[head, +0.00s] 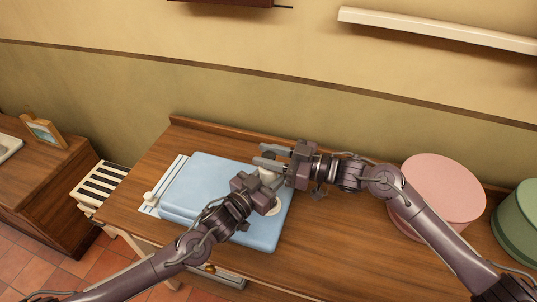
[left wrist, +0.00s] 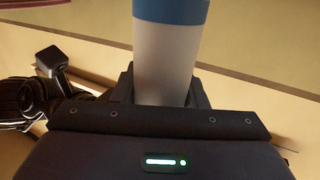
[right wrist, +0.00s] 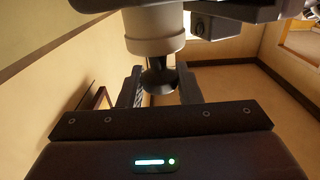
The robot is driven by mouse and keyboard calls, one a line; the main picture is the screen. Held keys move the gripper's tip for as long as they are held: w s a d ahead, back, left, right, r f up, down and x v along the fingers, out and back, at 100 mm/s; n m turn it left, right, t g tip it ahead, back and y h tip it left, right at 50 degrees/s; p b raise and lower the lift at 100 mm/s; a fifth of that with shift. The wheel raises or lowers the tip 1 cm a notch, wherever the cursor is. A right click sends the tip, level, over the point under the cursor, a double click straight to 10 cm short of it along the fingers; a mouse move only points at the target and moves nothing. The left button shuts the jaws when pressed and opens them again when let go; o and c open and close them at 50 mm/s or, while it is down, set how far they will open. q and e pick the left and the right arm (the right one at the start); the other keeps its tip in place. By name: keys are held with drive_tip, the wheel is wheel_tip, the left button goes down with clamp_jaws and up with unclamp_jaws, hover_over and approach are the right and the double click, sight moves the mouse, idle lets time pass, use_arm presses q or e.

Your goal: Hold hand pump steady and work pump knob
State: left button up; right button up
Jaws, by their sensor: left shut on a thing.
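The hand pump (head: 267,176) stands over the pale blue case on the wooden top, mostly hidden by my grippers in the head view. In the left wrist view its white barrel with a blue band (left wrist: 168,55) sits between the jaws of my left gripper (left wrist: 168,95), which is shut on it. In the right wrist view the white pump body (right wrist: 155,35) has a dark knob (right wrist: 158,78) on its end. My right gripper (right wrist: 160,88) is open, one finger on each side of the knob, with gaps showing. In the head view the right gripper (head: 260,155) points left.
The blue case (head: 205,185) lies flat on the wooden top (head: 330,240). A pink round box (head: 445,185) and a green round box (head: 520,220) stand to the right, near my right arm. A wall rises behind. A striped rack (head: 98,185) stands at the left.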

sight(269, 155)
clamp_jaws()
drive_tip(key=shift+r, duration=2)
drive_tip(key=shift+o, duration=2.4)
unclamp_jaws()
drive_tip(key=shift+d+f, duration=0.1)
drive_tip(key=v, duration=1.2)
drive_tip(key=shift+c, duration=0.3)
